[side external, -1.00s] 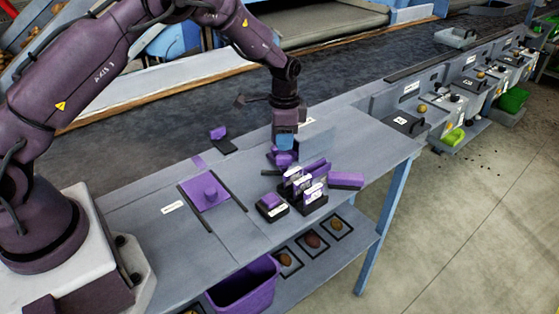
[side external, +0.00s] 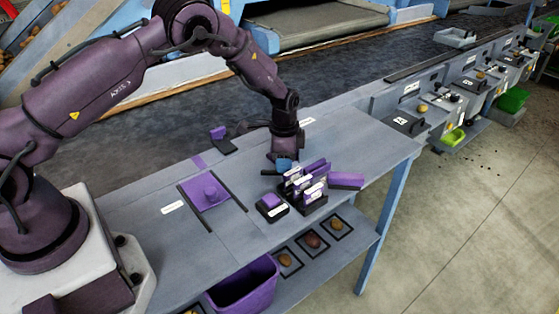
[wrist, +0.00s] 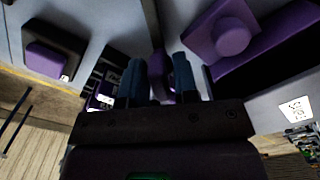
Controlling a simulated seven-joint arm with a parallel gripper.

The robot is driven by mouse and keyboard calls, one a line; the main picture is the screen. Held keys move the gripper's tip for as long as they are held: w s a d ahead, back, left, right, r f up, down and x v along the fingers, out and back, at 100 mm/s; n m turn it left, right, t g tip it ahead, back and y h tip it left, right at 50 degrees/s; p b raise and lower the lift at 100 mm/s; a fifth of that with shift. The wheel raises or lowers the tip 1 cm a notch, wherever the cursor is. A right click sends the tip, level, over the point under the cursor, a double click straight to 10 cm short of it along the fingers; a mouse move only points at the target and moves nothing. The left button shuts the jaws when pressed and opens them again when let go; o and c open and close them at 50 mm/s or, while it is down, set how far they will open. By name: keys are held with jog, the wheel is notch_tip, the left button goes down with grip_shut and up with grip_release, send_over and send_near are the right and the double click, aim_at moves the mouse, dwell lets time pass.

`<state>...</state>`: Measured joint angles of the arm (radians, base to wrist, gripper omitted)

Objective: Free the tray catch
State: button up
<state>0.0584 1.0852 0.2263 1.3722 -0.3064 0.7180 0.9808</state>
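My gripper (side external: 283,162) is low over the far middle of the grey bench, just behind the rack of labelled purple pieces. In the wrist view my blue-tipped fingers (wrist: 157,82) are apart, with a small purple part (wrist: 183,75) close beside and partly behind them. I cannot tell whether they touch it. The fingers and wrist hide most of it in the side view. No part is clearly marked as the tray catch.
The rack (side external: 313,200) stands close in front of my gripper, with a black box with a purple top (side external: 271,205) at its left and a purple block (side external: 345,181) at its right. A purple-and-black piece (side external: 221,138) lies at back left. A purple bin (side external: 243,288) is below.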

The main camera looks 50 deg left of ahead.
jog(key=shift+c, duration=0.4)
jog(key=shift+c, duration=1.1)
jog(key=n, duration=0.3)
jog(key=shift+n, duration=0.4)
jog(key=n, duration=0.4)
jog(key=shift+n, duration=0.3)
jog(key=o, duration=0.3)
jog(key=shift+r, duration=0.1)
